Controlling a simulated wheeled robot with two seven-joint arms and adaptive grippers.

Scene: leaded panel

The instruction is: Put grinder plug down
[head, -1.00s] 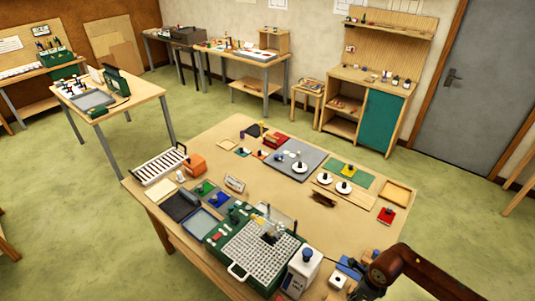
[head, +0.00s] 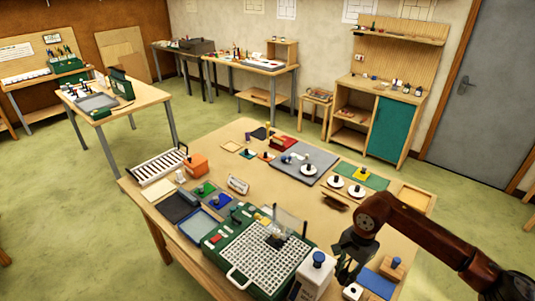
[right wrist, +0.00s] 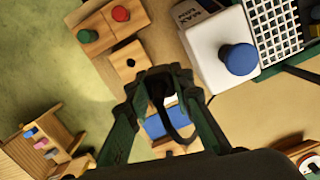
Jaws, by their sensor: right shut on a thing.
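My right gripper (head: 345,272) hangs over the near right part of the big table, close to the white box with a blue knob (head: 313,275). In the right wrist view the gripper (right wrist: 160,88) is shut on a small dark thing (right wrist: 161,86) with a thin dark loop, which I take to be the grinder plug. The fingers partly hide it, and I cannot tell whether it touches anything below. A wooden block with a black hole (right wrist: 130,62) lies beyond the fingertips, apart from them. My left gripper is not in view.
The green machine with a white grid top (head: 262,257) stands left of the white box. A blue mat (head: 378,282) lies right of the gripper. Wooden blocks with red and green knobs (right wrist: 108,24) show in the right wrist view. The table's right edge is near.

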